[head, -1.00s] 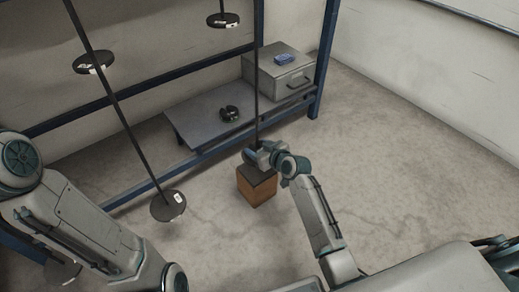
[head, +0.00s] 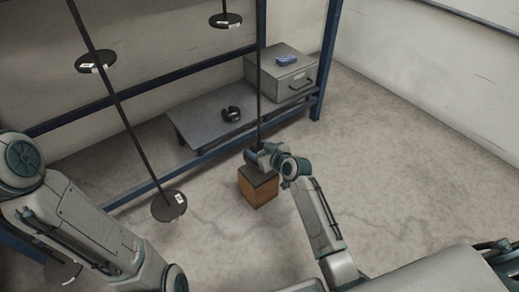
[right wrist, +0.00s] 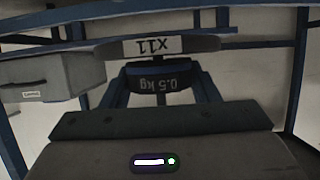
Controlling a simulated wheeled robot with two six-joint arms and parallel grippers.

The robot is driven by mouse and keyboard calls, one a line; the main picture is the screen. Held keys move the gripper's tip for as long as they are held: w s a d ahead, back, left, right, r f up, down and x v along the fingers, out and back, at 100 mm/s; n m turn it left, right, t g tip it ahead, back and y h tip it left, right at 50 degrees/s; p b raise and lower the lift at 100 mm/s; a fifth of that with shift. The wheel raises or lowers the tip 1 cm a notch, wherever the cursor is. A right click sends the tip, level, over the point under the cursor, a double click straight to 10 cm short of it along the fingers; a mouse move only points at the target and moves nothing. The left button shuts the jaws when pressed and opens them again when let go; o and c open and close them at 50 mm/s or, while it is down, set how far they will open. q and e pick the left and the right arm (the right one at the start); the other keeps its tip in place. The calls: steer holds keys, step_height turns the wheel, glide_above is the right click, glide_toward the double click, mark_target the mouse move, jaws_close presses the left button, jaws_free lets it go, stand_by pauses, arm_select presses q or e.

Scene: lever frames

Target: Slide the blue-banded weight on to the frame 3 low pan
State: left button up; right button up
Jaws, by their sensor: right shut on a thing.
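My right gripper (head: 256,157) is at the foot of the right thin rod, above a brown block. In the right wrist view it is shut on a dark weight (right wrist: 163,84) marked 0.5 kg, upside down in that picture. In the head view my gripper mostly hides that place. I cannot read which frame is number 3. My left gripper is out of view.
The brown block (head: 258,192) stands on the floor under the gripper. A low grey shelf (head: 195,123) carries a dark slotted weight (head: 231,114) and a grey cabinet (head: 290,78) with a blue item (head: 287,60) on top. Other pans (head: 168,206) hang left. The right floor is clear.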

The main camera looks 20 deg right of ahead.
steer(key=shift+f, duration=0.1)
steer(key=o, duration=1.2)
steer(key=shift+p+v, duration=0.75)
steer(key=shift+v, duration=0.35)
steer(key=shift+p+v, duration=1.45)
steer(key=shift+v, duration=0.95)
